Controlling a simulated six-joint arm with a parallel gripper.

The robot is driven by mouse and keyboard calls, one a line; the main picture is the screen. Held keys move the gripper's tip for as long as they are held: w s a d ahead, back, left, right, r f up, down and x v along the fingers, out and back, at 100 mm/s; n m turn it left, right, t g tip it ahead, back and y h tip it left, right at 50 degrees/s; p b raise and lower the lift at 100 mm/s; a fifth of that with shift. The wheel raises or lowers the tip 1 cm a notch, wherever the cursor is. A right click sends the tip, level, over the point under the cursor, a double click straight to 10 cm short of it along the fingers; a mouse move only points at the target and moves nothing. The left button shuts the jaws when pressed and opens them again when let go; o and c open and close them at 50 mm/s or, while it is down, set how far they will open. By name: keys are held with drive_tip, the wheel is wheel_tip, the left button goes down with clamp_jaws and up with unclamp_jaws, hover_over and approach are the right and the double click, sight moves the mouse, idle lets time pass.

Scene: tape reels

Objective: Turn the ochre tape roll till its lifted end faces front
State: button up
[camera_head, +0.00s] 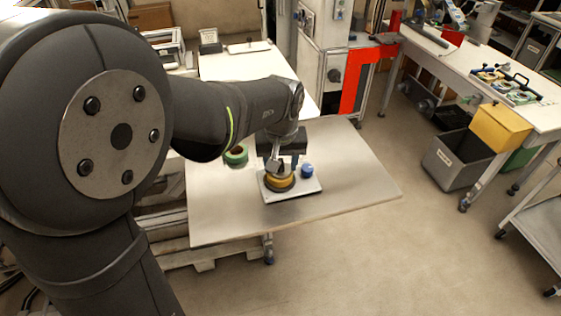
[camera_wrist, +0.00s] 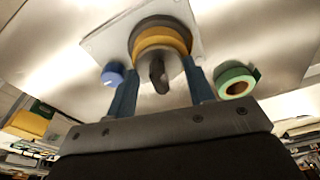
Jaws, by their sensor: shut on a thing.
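The ochre tape roll (camera_head: 279,185) sits on a pale square plate (camera_head: 304,187) on the table. In the wrist view the ochre roll (camera_wrist: 161,41) shows as an ochre band with grey above and below it. A dark stub (camera_wrist: 158,75) sticks out from its middle. My gripper (camera_head: 279,170) is over the roll, pointing down, its two blue fingers shut on opposite sides of the roll. The fingers also show in the wrist view (camera_wrist: 160,62). I cannot make out the roll's lifted end in either view.
A small blue round piece (camera_head: 306,171) stands on the plate's right side, close to the roll. A green tape roll (camera_head: 236,156) lies on the table (camera_head: 345,190) left of the plate. The table's right side is clear.

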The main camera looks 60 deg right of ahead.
drive_tip(key=n, duration=0.6)
drive_tip(key=shift+t+y, duration=0.3)
drive_tip(key=shift+y, duration=0.1)
drive_tip(key=n+y, duration=0.1)
drive_tip(key=n, duration=0.6)
drive_tip(key=o, duration=1.2)
drive_tip(key=shift+c, duration=0.2)
drive_tip(key=shift+r, duration=0.1)
wheel_tip(320, 180, up, 17)
drive_tip(key=s, duration=0.2)
drive_tip(key=shift+s+d, duration=0.15)
drive_tip(key=shift+s, duration=0.1)
drive_tip(key=w+f, duration=0.1)
drive_tip(key=f, duration=1)
drive_tip(key=w+f, duration=0.1)
drive_tip(key=f, duration=0.5)
drive_tip(key=shift+w+a+f, duration=0.2)
drive_tip(key=shift+w+f, duration=0.05)
drive_tip(key=shift+w, duration=0.05)
drive_tip(key=shift+r+m, duration=0.15)
drive_tip(key=shift+m, duration=0.85)
